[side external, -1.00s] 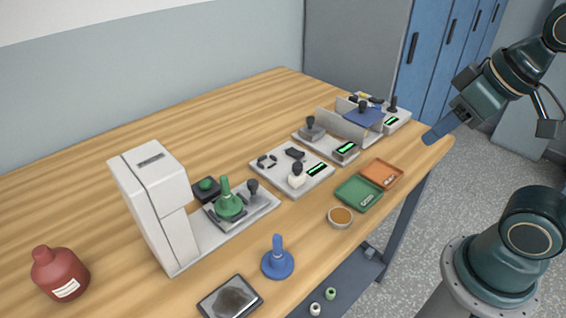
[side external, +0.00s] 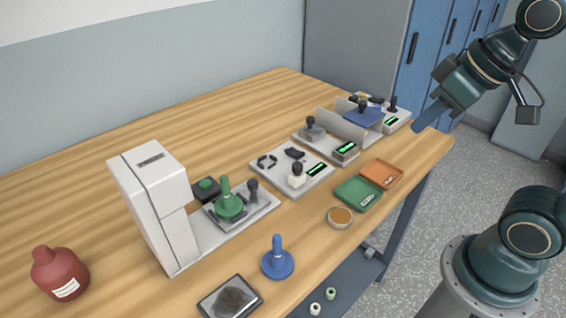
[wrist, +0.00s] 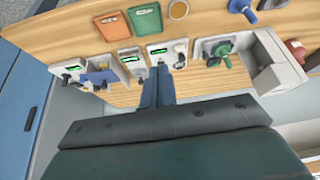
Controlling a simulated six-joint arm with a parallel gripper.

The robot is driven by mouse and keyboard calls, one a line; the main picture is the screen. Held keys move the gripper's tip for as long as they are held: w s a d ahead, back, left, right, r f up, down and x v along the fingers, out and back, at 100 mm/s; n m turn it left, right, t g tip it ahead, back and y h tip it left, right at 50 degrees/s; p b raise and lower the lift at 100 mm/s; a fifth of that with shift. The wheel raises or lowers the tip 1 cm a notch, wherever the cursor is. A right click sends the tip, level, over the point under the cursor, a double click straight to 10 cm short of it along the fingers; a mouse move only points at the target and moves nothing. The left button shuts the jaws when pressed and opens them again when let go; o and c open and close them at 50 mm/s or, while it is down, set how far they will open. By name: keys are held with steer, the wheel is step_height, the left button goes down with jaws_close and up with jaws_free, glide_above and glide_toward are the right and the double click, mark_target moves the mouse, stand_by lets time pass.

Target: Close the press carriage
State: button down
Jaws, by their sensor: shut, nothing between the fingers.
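A tall white press-like machine (side external: 158,205) stands at the left of the table. Its flat grey base (side external: 262,205) reaches right and carries a green-knobbed piece (side external: 229,208) and a dark-knobbed piece (side external: 252,190). The machine also shows at the right of the wrist view (wrist: 278,65), with the green knob (wrist: 226,60) beside it. Which part is the carriage I cannot tell for sure. My gripper (side external: 420,126) is shut and empty, in the air by the table's far right end, well away from the machine. Its blue fingers show in the wrist view (wrist: 158,82).
A grey plate with a green display (side external: 290,182) and further stations stand along the table. Green (side external: 347,196) and orange (side external: 370,182) trays, a small bowl (side external: 341,224), a blue-handled piece (side external: 277,265), a dark pad (side external: 211,306) and a red bottle (side external: 58,276) stand around. The back-left table is clear.

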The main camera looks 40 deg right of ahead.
steer(key=w+a+f+n+y, duration=0.1)
steer(key=w+f, duration=0.3)
steer(key=w, duration=0.4)
steer(key=w+a+f+n+g+y, duration=0.1)
steer(key=w+f+y, duration=0.2)
steer(key=w, duration=0.5)
steer(key=w+a+f+n+g+y, duration=0.1)
steer(key=w+f+y, duration=0.1)
steer(key=w+f, duration=0.3)
steer(key=w, duration=0.3)
steer(key=shift+w+n, duration=0.25)
steer(key=shift+n, duration=0.05)
steer(key=shift+a, duration=0.1)
steer(key=shift+g, duration=0.3)
steer(key=x, duration=1)
steer(key=shift+a+r, duration=0.15)
steer(key=shift+s+a, duration=0.25)
steer(key=shift+a, duration=0.8)
steer(key=shift+s+a, duration=0.2)
steer(key=shift+a, duration=0.6)
